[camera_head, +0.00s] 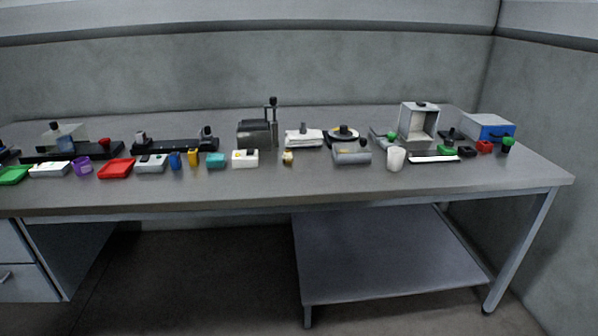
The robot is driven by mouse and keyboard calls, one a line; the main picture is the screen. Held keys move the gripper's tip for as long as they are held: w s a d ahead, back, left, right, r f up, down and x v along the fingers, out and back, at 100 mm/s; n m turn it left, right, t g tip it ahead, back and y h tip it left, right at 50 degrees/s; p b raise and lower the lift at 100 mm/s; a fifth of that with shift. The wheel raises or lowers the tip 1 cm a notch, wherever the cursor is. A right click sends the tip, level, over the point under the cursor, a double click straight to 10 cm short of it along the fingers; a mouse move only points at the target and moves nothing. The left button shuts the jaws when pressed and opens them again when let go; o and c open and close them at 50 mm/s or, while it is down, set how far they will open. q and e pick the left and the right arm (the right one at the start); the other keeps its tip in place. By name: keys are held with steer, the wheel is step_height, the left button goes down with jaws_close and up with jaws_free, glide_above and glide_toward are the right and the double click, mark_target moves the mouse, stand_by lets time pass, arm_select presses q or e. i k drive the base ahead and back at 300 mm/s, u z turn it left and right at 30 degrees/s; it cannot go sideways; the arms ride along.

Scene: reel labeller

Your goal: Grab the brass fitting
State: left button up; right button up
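A small brass-coloured piece (288,158), which looks like the brass fitting, sits on the grey bench near the middle of the row of objects. It is too small to make out its exact shape. It stands apart, with bare bench in front of it. Neither of my grippers is in view.
The long grey bench (300,188) has a clear front strip. Left of the brass piece is a white box (245,159); right is a grey cylindrical part (352,157). Behind are a dark grey device (256,134) and a white stack (303,138). A white cup (396,159) stands farther right.

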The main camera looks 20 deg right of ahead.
mark_target(288, 158)
steer(key=u, duration=0.8)
steer(key=i, duration=0.85)
steer(key=z, duration=0.65)
